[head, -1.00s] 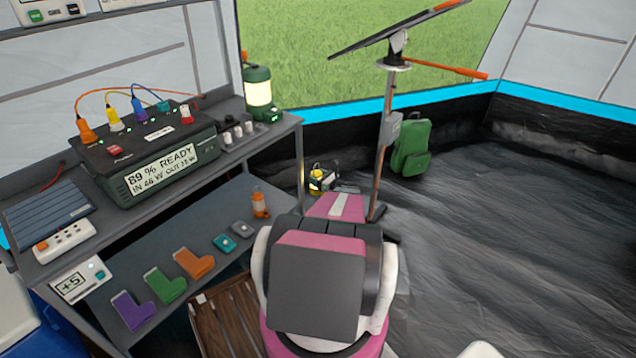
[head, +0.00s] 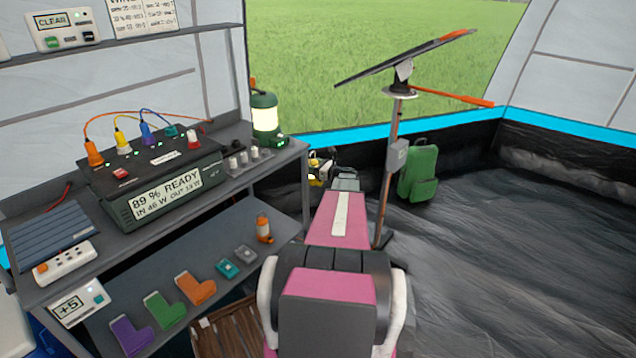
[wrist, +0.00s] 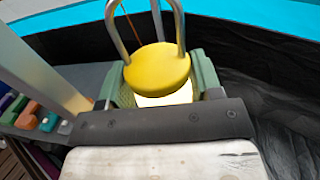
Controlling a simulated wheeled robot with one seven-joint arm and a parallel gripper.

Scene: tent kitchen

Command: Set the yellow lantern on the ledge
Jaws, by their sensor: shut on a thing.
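The yellow lantern (head: 315,172) is in my gripper (head: 332,174), just right of the desk's right end in the head view. In the wrist view, the lantern's yellow cap (wrist: 158,70) and grey loop handle are clear, with a bright glow below. The green fingers of my gripper (wrist: 162,88) are shut on it from both sides. The lantern's lower body is hidden behind the wrist. I cannot tell for sure which surface is the ledge; a grey lower shelf (head: 225,290) and the desk top (head: 265,160) lie left of the lantern.
A green lantern (head: 265,118) stands at the desk's back right corner. A small orange lantern (head: 264,229) stands on the lower shelf, near several coloured socks. A solar panel pole (head: 388,180) rises just right of my arm. A green backpack (head: 418,172) stands behind; open floor lies right.

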